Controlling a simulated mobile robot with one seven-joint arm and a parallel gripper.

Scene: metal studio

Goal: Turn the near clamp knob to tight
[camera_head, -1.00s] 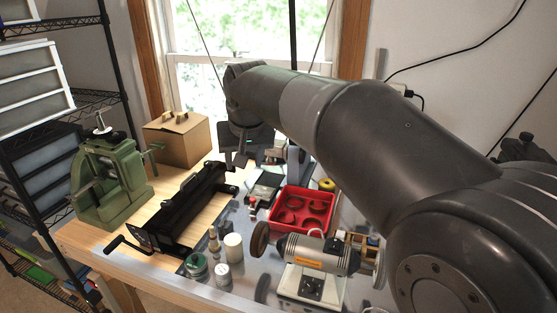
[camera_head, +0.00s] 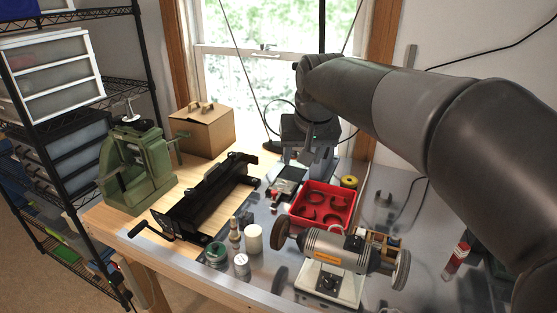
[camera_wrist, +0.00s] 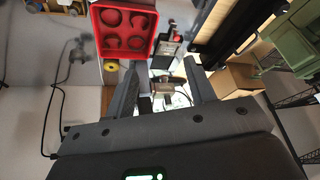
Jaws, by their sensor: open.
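My gripper (camera_head: 311,155) hangs above the far part of the bench, in front of the window. In the wrist view its two dark fingers (camera_wrist: 160,88) are spread with nothing held between them. A long black bench tool (camera_head: 212,198) lies to its left, with a crank handle (camera_head: 138,230) at its near end. A green machine (camera_head: 140,170) stands at the far left with a screw handle (camera_head: 129,107) on top. I cannot make out for certain which part is the near clamp knob. My gripper touches none of these.
A red tray (camera_head: 344,224) of dark rings sits right of the middle, with a yellow roll (camera_head: 349,182) behind it. A bench grinder (camera_head: 337,252) and several small containers stand at the front. A cardboard box (camera_head: 213,137) is at the back left. Shelves flank the bench's left.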

